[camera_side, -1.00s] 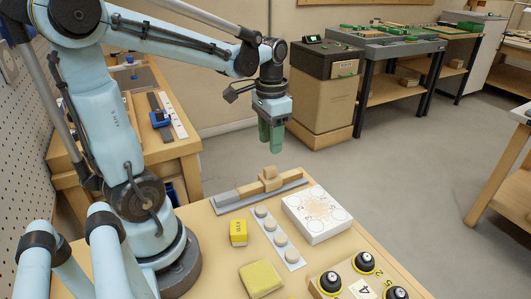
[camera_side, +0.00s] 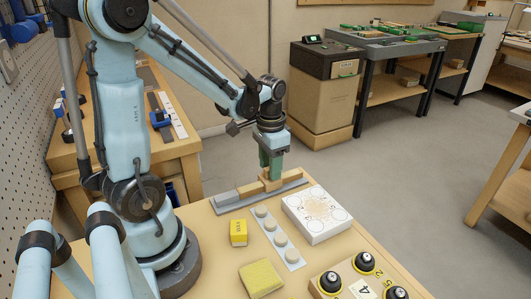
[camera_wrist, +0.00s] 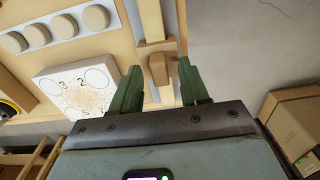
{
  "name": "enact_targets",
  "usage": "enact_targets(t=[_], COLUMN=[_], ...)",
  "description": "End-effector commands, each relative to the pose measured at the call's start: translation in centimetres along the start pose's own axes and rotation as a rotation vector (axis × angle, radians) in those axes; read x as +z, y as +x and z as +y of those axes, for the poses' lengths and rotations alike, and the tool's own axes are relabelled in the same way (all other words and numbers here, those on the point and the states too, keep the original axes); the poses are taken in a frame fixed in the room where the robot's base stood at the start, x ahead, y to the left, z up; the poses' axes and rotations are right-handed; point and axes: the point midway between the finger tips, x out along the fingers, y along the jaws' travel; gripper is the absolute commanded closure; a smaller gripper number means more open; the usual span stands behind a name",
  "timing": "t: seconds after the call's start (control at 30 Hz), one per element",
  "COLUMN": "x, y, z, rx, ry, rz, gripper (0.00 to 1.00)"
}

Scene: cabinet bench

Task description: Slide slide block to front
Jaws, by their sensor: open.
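The slide block is a light wooden piece with an upright knob (camera_side: 268,184), sitting on a grey rail (camera_side: 292,187) at the far edge of the bench. In the wrist view the knob (camera_wrist: 158,68) shows in the space between my fingertips. My gripper (camera_side: 271,166), with green fingers, points down directly above the block. It also shows in the wrist view (camera_wrist: 160,64), open, with a finger on each side of the knob. I cannot tell whether either finger touches it. The green fingers hide part of the knob in the side view.
A white box with printed circles (camera_side: 316,214) stands right of the rail. A strip of round buttons (camera_side: 279,239), a small yellow block (camera_side: 238,232) and a yellow sponge-like pad (camera_side: 261,278) lie nearer. Black knobs (camera_side: 365,262) sit at the front right.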

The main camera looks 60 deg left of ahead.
Motion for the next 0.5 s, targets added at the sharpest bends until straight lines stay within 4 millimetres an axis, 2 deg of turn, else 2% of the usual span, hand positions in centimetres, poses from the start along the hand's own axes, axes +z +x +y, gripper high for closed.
enact_targets(t=[0.07,0.33,0.5], x=[0.0,0.0,0.0], y=[-0.01,-0.02,-0.03], z=[0.0,-0.01,-0.02], rx=[0.0,0.0,0.0], ry=[0.0,0.0,0.0], rz=[0.0,0.0,0.0], gripper=[0.58,1.0,1.0])
